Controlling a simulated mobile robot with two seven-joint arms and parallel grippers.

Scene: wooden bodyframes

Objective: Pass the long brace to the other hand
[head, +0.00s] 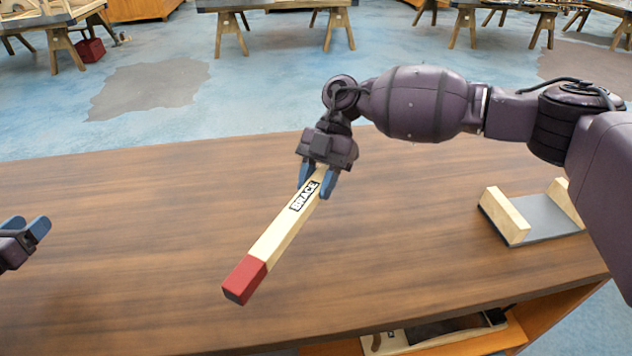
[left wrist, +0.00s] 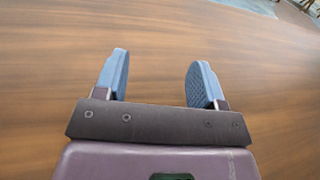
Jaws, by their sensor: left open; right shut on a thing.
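The long brace (head: 280,237) is a pale wooden bar with a red end and a "BRACE" label, seen in the head view over the middle of the table. My right gripper (head: 318,186) is shut on the brace near its far end. The red end points down-left, toward the near side. My left gripper (head: 28,226) is at the left edge of the head view, open and apart from the brace. In the left wrist view its two blue fingers (left wrist: 160,82) are spread with nothing between them, only table behind.
The brown wooden table (head: 120,240) is mostly clear. A grey holder with wooden side blocks (head: 540,222) stands at its right. A shelf with wooden pieces (head: 435,336) shows below the near edge. Sawhorse tables (head: 282,8) stand far back on the blue floor.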

